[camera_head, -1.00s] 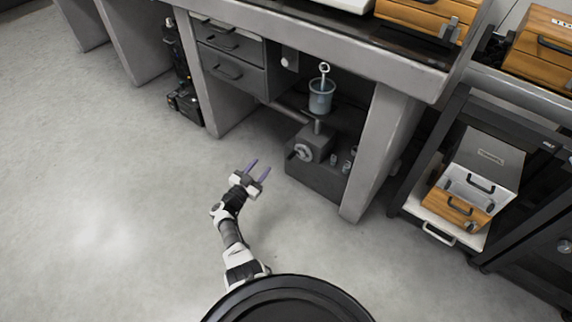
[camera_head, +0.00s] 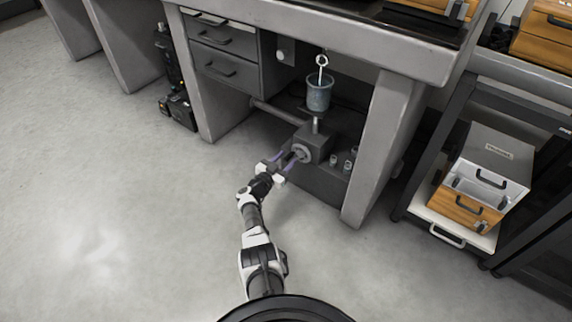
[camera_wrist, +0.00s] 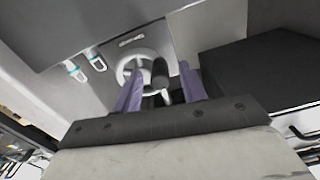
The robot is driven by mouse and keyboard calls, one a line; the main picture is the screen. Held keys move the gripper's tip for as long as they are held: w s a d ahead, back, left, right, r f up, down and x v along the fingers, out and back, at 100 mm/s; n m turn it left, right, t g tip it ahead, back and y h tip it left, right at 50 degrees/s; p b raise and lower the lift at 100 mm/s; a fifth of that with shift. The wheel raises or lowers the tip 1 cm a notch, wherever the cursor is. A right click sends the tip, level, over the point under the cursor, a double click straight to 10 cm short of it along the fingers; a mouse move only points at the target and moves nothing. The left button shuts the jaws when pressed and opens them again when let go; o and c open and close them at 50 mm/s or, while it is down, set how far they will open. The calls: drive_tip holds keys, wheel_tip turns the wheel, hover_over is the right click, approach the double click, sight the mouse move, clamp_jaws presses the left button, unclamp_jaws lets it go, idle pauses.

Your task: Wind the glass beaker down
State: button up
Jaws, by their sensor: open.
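The glass beaker (camera_head: 319,93) stands upright on a raised support above a grey box-shaped jack (camera_head: 316,142) under the table. A rod with a ring on top (camera_head: 322,66) rises out of the beaker. The jack's round handwheel (camera_head: 301,153) faces my gripper (camera_head: 287,158). In the wrist view the handwheel (camera_wrist: 133,62) with its dark knob (camera_wrist: 160,72) lies ahead, between my two purple fingers (camera_wrist: 160,92). The fingers are open, one on each side of the knob. I cannot tell whether they touch it. The beaker is out of the wrist view.
Small glass vessels (camera_head: 340,162) stand beside the jack. The table leg (camera_head: 375,150) bounds the space on the right, and the drawers (camera_head: 226,55) on the left. A black trolley (camera_head: 432,150) stands further right. The floor (camera_head: 130,215) at left is clear.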

drive_tip(key=shift+w+d, duration=0.25)
drive_tip(key=shift+w, duration=0.1)
drive_tip(key=shift+c, duration=0.2)
clamp_jaws()
